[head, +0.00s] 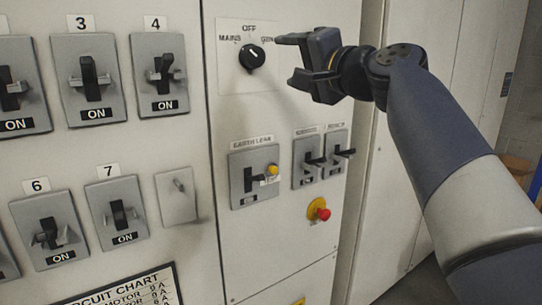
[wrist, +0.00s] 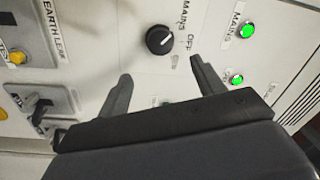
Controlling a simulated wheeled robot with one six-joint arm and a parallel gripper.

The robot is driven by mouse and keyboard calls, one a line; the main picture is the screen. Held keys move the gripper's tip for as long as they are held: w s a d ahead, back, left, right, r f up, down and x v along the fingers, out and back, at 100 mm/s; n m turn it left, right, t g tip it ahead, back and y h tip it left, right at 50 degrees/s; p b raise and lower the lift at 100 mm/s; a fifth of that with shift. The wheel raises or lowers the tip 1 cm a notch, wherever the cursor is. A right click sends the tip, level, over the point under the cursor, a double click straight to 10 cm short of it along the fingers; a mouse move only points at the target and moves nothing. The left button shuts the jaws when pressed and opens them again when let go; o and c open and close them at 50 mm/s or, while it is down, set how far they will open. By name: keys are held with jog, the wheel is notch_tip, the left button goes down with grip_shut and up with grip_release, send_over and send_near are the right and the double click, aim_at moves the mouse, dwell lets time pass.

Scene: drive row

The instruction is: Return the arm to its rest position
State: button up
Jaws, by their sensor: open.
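My arm (head: 440,125) reaches in from the right in the head view, bent at the wrist. My gripper (head: 283,62) is open and empty in front of the cabinet panel, to the right of the black rotary knob (head: 252,58). In the wrist view my gripper (wrist: 160,78) shows two spread fingers with nothing between them. The knob (wrist: 159,40) lies beyond the fingertips there, apart from them. Its pointer is hard to read against the MAINS, OFF and GEN labels.
An earth leak switch (head: 255,177) with a yellow button and a red emergency button (head: 319,210) are below. Numbered breakers fill the left panel, such as breaker 4 (head: 163,75). Two green lamps (wrist: 248,29) show in the wrist view. A circuit chart (head: 125,290) is bottom left.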

aim_at(257, 58)
jog(key=p+x, duration=0.3)
jog(key=x, duration=0.8)
jog(key=shift+w+a+r, duration=0.1)
jog(key=shift+w, duration=0.1)
jog(key=m+p, duration=0.1)
jog(key=m, duration=0.1)
jog(key=m+p, duration=0.1)
jog(key=m, duration=0.1)
jog(key=shift+s+r+p, duration=0.15)
jog(key=shift+s+p, duration=0.1)
jog(key=shift+p, duration=0.1)
jog(key=m+h+p, duration=0.1)
jog(key=m+p, duration=0.4)
jog(key=m, duration=0.1)
jog(key=shift+m, duration=0.4)
jog(key=m+p, duration=0.5)
jog(key=m, duration=0.1)
jog(key=shift+h, duration=0.4)
jog(key=m+p, duration=0.2)
jog(key=m, duration=0.1)
jog(key=shift+p, duration=0.4)
jog(key=shift+f+m+p, duration=0.25)
jog(key=shift+m+p, duration=0.05)
jog(key=shift+m, duration=0.3)
jog(key=shift+f, duration=0.15)
